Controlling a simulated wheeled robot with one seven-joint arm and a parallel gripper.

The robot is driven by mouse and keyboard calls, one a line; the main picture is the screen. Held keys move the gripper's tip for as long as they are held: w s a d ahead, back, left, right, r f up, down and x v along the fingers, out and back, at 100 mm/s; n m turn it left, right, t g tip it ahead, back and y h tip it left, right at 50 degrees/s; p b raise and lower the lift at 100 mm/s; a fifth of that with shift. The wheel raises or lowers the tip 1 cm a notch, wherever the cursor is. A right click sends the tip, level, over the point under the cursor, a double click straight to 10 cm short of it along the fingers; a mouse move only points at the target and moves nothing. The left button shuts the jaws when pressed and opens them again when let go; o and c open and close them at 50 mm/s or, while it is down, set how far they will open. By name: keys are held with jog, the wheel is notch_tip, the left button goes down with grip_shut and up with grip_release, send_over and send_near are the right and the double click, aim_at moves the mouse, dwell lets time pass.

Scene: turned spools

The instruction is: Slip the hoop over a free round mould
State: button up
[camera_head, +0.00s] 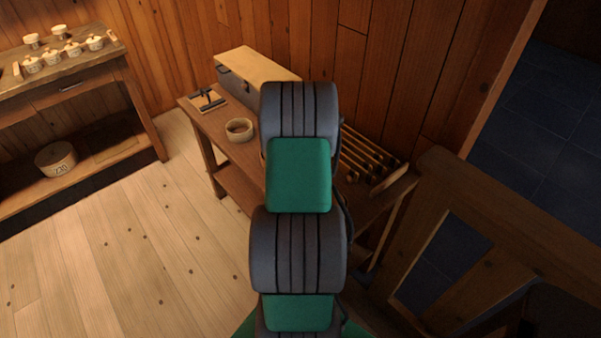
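A pale, low round piece (240,136), which looks like a wooden hoop or shallow bowl, lies on the small wooden bench (219,137). I cannot tell whether it has a floor. A round wooden piece (57,168) marked "230", possibly a mould, stands on the lower shelf of the left table. No hoop shows around it. My arm, grey and green, rises through the middle of the picture and covers part of the bench. My gripper does not show.
The left table (97,55) bears several small lidded pots. On the bench are a long box (250,72), a small board with a dark tool (208,99) and several rods (365,155). A wooden frame (470,240) stands at right. The plank floor at left is clear.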

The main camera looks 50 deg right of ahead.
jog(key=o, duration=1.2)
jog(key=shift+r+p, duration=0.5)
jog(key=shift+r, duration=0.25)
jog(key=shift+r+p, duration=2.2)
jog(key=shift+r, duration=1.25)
